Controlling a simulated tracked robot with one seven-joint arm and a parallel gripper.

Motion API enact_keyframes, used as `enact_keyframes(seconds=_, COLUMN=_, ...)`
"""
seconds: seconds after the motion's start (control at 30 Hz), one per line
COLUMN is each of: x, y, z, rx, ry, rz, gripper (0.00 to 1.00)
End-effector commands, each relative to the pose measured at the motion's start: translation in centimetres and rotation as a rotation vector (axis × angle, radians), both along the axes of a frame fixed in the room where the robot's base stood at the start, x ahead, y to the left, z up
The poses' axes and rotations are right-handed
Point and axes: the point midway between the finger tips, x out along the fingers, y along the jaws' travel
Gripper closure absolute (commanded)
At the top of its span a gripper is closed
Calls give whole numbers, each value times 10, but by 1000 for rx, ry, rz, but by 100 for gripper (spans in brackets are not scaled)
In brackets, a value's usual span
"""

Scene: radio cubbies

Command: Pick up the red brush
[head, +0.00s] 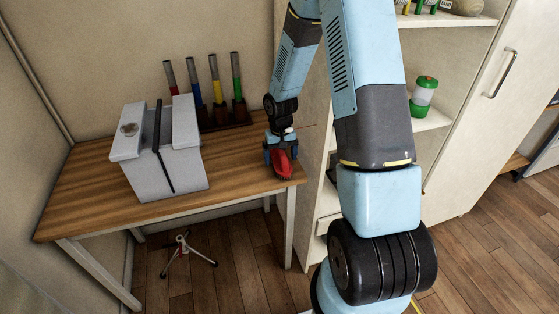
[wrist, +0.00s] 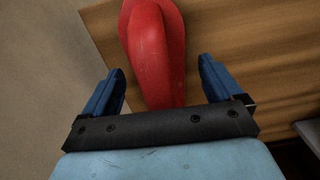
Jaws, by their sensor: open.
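The red brush (head: 283,166) is at the right end of the wooden table, directly below my gripper (head: 281,152). In the wrist view the red brush (wrist: 155,55) runs from the top edge down between the two blue fingers of my gripper (wrist: 160,82). The fingers are spread, with a gap on each side of the brush, and neither visibly touches it. The brush's lower end is hidden behind the dark gripper bar, and its bristles do not show clearly.
A grey box (head: 160,160) with a dark strap stands on the wooden table (head: 85,195). Behind it, a rack holds upright tubes with coloured ends (head: 237,85). Shelves with a green-and-white jar (head: 423,96) stand to the right. A small tripod (head: 186,252) is under the table.

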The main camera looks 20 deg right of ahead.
Motion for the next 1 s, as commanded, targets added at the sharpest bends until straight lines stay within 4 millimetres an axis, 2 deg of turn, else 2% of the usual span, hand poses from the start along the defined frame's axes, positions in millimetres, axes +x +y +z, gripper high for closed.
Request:
enact_keyframes(seconds=0.07, x=0, y=0, z=0, rx=0, ry=0, rz=0, gripper=8)
enact_keyframes(seconds=0.7, x=0, y=-1, z=0, rx=0, ry=0, rz=-1, gripper=70)
enact_keyframes(seconds=1.0, x=0, y=-1, z=2, rx=0, ry=-1, rz=-1, gripper=72)
